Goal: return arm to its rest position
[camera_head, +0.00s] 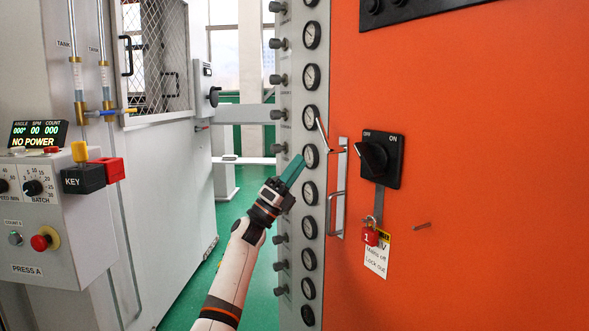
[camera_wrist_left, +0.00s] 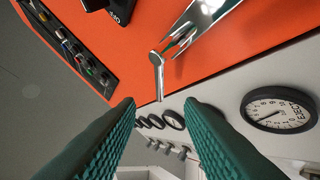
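My left gripper (camera_head: 294,168) has teal fingers and is raised in front of the row of gauges, just left of the orange cabinet door (camera_head: 480,140). In the left wrist view its two padded fingers (camera_wrist_left: 160,106) stand apart with nothing between them. A metal lever handle (camera_head: 323,135) on the cabinet is up and to the right of the fingertips; in the left wrist view the lever (camera_wrist_left: 157,75) shows beyond the fingers. I see no contact with it. My right gripper is not in view.
A black OFF/ON switch (camera_head: 380,158), a red padlock (camera_head: 370,236) and a lock-out tag (camera_head: 376,259) are on the orange door. A grey control box (camera_head: 60,255) with a key block (camera_head: 84,179) stands left. Open green floor (camera_head: 236,212) lies between the machines.

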